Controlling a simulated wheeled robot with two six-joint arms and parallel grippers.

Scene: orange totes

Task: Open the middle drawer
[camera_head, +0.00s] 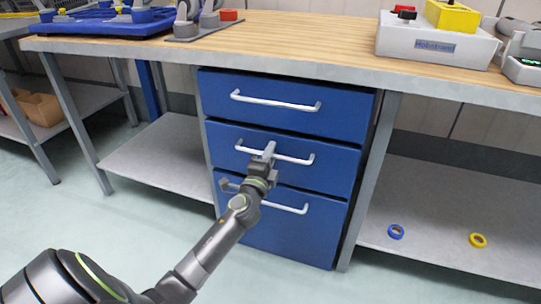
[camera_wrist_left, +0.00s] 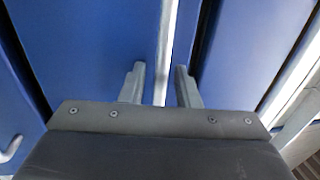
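The middle drawer (camera_head: 335,165) is a blue front with a pale bar handle (camera_head: 296,159), and it looks closed, about flush with the drawers above and below. My left gripper (camera_head: 268,151) is at the middle of this handle. In the left wrist view the two grey fingers (camera_wrist_left: 160,85) are apart, with the handle (camera_wrist_left: 168,45) running between them. A gap shows beside the fingers, so the gripper looks open around the bar. Whether the bar touches a finger is hard to tell. The blue front (camera_wrist_left: 95,45) fills the background there. My right gripper is out of view.
The top drawer (camera_head: 340,112) and bottom drawer (camera_head: 320,235) look closed. The wooden tabletop (camera_head: 300,35) overhangs them and carries a white box (camera_head: 430,45). A blue tape roll (camera_head: 396,231) and a yellow one (camera_head: 478,240) lie on the right lower shelf. Floor in front is clear.

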